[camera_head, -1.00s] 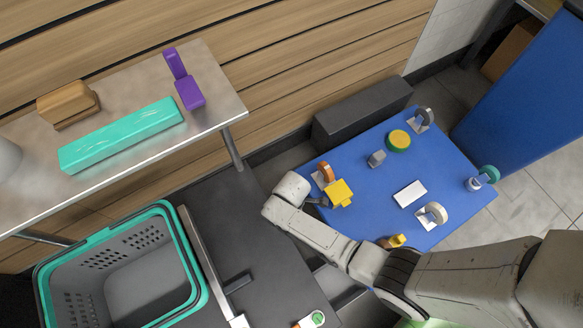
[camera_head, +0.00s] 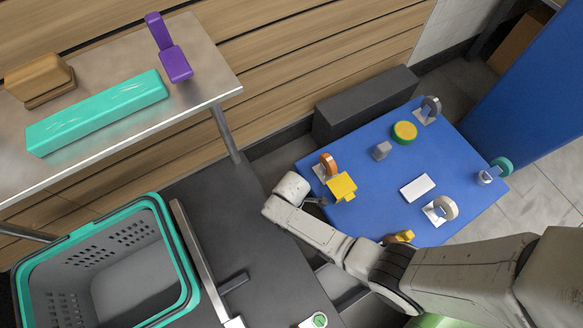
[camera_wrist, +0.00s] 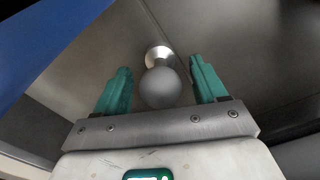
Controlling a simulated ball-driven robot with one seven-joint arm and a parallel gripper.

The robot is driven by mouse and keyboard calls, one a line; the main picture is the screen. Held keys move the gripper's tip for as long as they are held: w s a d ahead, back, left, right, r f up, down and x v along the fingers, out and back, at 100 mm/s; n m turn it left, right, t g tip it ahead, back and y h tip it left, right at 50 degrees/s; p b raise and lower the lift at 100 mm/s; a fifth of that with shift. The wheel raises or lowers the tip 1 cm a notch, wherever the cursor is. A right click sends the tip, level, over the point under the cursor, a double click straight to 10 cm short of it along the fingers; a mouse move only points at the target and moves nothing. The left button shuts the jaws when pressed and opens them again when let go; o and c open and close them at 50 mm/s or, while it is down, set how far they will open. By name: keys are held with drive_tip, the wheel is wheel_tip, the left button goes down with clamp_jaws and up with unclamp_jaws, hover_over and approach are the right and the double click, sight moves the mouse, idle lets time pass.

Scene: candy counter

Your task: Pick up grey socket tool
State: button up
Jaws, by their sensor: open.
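A small grey block-like piece (camera_head: 382,150) lies on the blue table (camera_head: 375,212), left of a green and yellow round piece. It may be the grey socket tool; its details are too small to tell. In the wrist view, my gripper (camera_wrist: 160,65) is open, with its two teal fingers apart. A grey rounded knob with a shiny metal neck (camera_wrist: 160,86) shows between the fingers, with no visible contact. I cannot tell whether it is the same thing. In the head view the fingers are not clear; my arm's end is by the table's left edge.
The table also holds a yellow block (camera_head: 341,186), an orange ring piece (camera_head: 329,163), a white card (camera_head: 417,187) and a white ring piece (camera_head: 446,208). A teal-rimmed basket (camera_head: 178,240) and a metal shelf (camera_head: 205,85) are at left. A dark box (camera_head: 365,100) stands behind.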

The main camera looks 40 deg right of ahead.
drive_tip(key=shift+c, duration=0.4)
drive_tip(key=c, duration=1.2)
drive_tip(key=shift+o, duration=0.2)
wheel_tip(320, 180, up, 10)
drive_tip(key=p, duration=0.7)
drive_tip(key=o, duration=0.7)
drive_tip(key=c, duration=0.7)
